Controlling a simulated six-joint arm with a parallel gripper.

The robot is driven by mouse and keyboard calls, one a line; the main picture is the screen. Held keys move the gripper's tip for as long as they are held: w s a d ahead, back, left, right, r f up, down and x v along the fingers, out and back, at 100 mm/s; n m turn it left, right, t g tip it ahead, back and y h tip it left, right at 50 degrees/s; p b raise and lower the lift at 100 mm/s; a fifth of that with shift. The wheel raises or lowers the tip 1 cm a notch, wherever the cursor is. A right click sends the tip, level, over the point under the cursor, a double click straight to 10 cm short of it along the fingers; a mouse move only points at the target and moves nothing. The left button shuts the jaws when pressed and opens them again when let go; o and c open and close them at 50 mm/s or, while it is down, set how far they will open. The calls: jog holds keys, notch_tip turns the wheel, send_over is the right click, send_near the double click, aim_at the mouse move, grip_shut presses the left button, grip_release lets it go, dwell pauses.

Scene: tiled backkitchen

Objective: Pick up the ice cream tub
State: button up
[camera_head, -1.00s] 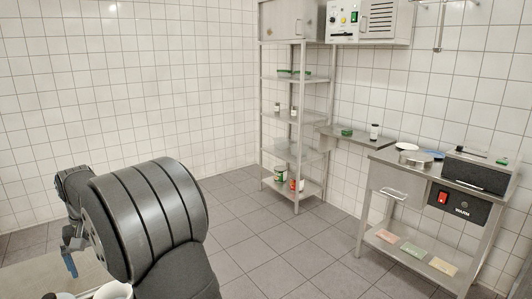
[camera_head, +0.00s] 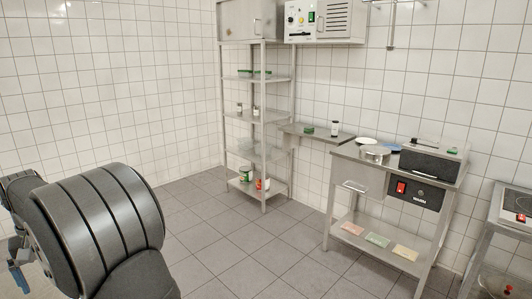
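No object can be made out for certain as the ice cream tub. A small white and green container (camera_head: 245,173) stands on the bottom shelf of the metal rack; it is too small to identify. My gripper (camera_head: 18,276) is at the far left edge, partly cut off by the frame and small, with a blue part showing. It is far from the rack, and whether its fingers are open is unclear. My large dark arm link fills the lower left.
The metal rack (camera_head: 264,152) stands in the back corner, with a red item (camera_head: 262,184) beside the container. A steel worktable (camera_head: 345,152) with pans and a black appliance (camera_head: 431,160) stands right of it. A hob (camera_head: 517,203) is at the right edge. The tiled floor (camera_head: 235,235) between is clear.

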jog(key=c, duration=0.5)
jog(key=w+d+f+m, duration=0.2)
jog(key=d+f+m, duration=0.95)
jog(key=d, duration=0.45)
jog(key=w+d+f+m, duration=0.2)
jog(key=d+f+m, duration=0.9)
jog(key=d+m, duration=0.3)
jog(key=shift+n, duration=0.75)
jog(key=f, duration=0.7)
jog(key=d+f, duration=0.1)
jog(key=f, duration=0.3)
jog(key=shift+w+f, duration=0.2)
jog(key=shift+w, duration=0.15)
jog(key=shift+w+f, duration=0.15)
jog(key=shift+f, duration=1.3)
jog(key=shift+w+f, duration=0.15)
jog(key=shift+f, duration=1.3)
